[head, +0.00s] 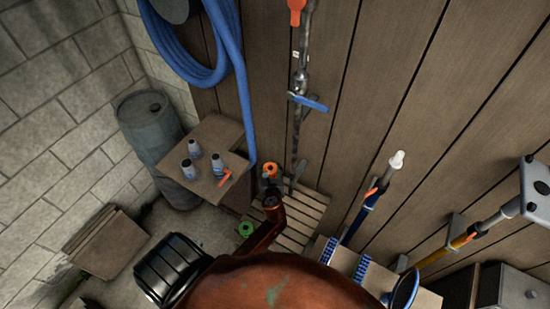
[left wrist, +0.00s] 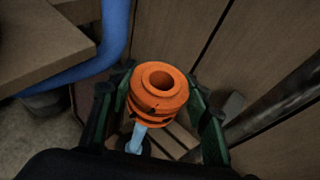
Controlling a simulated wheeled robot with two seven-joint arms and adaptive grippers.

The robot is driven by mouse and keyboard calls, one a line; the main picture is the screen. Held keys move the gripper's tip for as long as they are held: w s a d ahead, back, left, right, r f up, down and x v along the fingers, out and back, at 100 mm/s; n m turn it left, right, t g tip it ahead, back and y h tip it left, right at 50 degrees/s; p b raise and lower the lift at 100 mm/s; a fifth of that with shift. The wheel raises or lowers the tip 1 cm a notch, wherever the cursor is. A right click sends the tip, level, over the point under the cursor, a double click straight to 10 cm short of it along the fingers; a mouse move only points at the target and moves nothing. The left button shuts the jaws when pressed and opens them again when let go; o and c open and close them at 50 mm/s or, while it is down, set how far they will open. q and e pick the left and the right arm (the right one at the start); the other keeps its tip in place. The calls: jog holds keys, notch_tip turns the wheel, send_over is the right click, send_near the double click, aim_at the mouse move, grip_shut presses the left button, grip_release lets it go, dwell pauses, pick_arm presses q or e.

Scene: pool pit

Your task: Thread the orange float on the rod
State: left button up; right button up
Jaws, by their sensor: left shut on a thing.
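The orange float (left wrist: 160,92) is a grooved spool with a round central hole, facing up in the left wrist view. My left gripper (left wrist: 155,110) is shut on it, with a green-edged finger on each side. A light blue rod (left wrist: 138,138) shows just below the float. No rod end shows in the hole, and I cannot tell whether the rod enters it from below. In the head view the float (head: 270,169) is small, near the wooden wall. My left gripper (head: 271,187) is mostly hidden there. My right gripper is not in view.
A wooden table (head: 222,135) with three bottles stands left of the float, beside a blue hose (head: 243,90). A grey vertical pipe (head: 297,130) runs close on the right. A slatted pallet (head: 300,212) lies below. Brushes and poles (head: 365,200) stand further right.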

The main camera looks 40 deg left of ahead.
pick_arm(q)
jog(key=shift+a+f, duration=0.35)
jog(key=shift+f, duration=0.55)
jog(key=shift+d+f+b, duration=0.1)
jog(key=shift+f+b, duration=0.45)
jog(key=shift+b, duration=0.15)
jog(key=shift+f+b, duration=0.85)
jog(key=shift+b, duration=0.2)
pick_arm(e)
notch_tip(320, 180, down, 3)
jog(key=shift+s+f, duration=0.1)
pick_arm(q)
jog(key=shift+s+f, duration=0.1)
jog(key=shift+f, duration=0.25)
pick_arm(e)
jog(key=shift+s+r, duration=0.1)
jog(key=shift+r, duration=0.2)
